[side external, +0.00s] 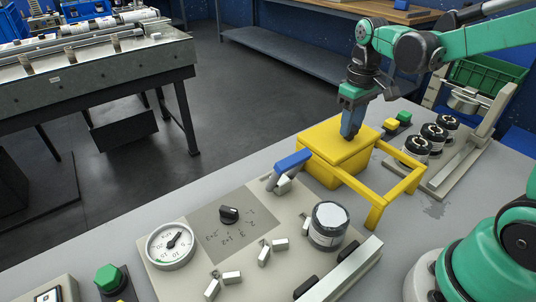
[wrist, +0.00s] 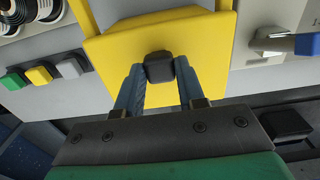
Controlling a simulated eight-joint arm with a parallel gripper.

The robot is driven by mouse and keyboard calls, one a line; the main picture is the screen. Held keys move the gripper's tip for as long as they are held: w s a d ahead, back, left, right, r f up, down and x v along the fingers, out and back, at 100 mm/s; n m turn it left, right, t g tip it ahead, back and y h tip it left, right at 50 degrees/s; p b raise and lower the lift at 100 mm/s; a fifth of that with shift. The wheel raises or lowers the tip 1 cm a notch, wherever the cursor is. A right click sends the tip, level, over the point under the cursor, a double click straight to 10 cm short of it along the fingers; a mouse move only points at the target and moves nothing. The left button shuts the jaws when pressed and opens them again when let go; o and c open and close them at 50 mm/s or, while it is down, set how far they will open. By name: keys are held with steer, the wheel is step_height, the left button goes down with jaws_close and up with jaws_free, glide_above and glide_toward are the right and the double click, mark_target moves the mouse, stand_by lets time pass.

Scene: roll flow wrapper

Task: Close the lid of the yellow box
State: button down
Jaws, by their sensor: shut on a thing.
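The yellow box (side external: 322,176) stands on the grey table, with its yellow lid (side external: 325,138) lying over the top. The lid looks nearly flat; I cannot tell whether a small gap is left under its edge. My gripper (side external: 348,134) points down at the lid from above. In the wrist view, the lid (wrist: 205,35) fills the upper middle, with a dark square knob (wrist: 160,68) on it. The blue fingers of my gripper (wrist: 160,78) are on either side of the knob and shut on it.
A yellow frame (side external: 410,177) stands beside the box. A panel with a dial (side external: 171,245), a blue-handled lever (side external: 291,161) and a white-topped cylinder (side external: 328,225) lies in front. Green and yellow buttons (side external: 392,125) and black rollers (side external: 434,135) are to the right.

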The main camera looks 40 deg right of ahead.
steer(key=shift+w, duration=0.2)
steer(key=c, duration=0.5)
jaws_free()
steer(key=shift+r, duration=2.8)
